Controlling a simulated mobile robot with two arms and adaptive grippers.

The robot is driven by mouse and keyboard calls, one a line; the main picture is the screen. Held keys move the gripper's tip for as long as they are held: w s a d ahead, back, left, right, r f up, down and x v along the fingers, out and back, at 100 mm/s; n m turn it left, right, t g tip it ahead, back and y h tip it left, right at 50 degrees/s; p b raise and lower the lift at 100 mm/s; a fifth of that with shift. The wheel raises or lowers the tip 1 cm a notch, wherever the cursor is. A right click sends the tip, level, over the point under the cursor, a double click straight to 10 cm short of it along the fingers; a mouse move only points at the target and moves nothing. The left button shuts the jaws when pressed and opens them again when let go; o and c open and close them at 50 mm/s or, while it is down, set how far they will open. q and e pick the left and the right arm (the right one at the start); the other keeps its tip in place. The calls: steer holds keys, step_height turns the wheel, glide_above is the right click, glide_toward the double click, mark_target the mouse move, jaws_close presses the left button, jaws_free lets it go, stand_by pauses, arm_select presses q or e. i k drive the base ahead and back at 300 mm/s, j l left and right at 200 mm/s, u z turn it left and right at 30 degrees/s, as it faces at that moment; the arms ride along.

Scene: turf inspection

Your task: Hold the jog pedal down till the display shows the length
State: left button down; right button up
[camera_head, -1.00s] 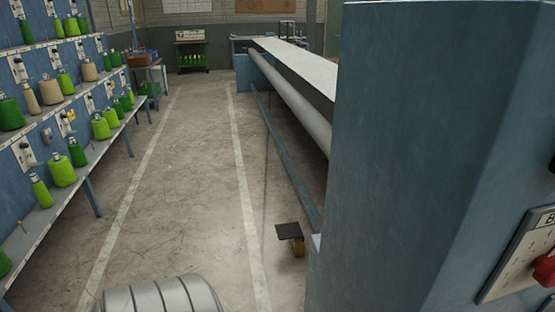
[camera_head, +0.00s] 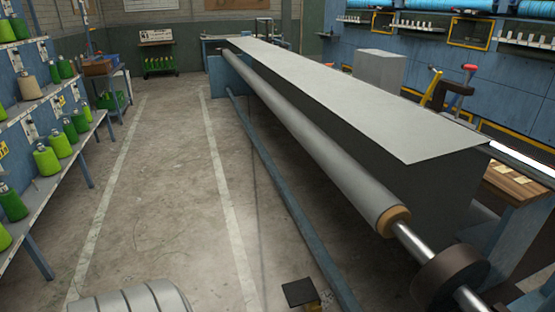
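The jog pedal (camera_head: 299,292) is a small black square plate on a yellowish-brown base. It sits on the floor at the bottom of the head view, beside a long blue rail. I cannot tell from here whether it is pressed, and nothing is seen touching it. No display showing a length is in view. Neither of my grippers is in view; only a grey ribbed part, which looks like one of my arm links, shows at the bottom left.
A long grey table (camera_head: 330,85) with a roller (camera_head: 310,140) and a blue floor rail (camera_head: 285,190) runs along the right. Shelves of green and tan yarn cones (camera_head: 45,160) stand at the left. The concrete aisle (camera_head: 160,170) between the white lines is clear.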

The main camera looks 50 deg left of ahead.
mark_target(301, 293)
steer(key=i+j, duration=0.1)
steer(key=j, duration=0.45)
steer(key=i+j, duration=0.1)
steer(key=j, duration=0.45)
steer(key=i+j, duration=0.1)
steer(key=j, duration=0.45)
steer(key=i+j, duration=0.1)
steer(key=j, duration=0.45)
steer(key=i+j, duration=0.1)
steer(key=j, duration=0.45)
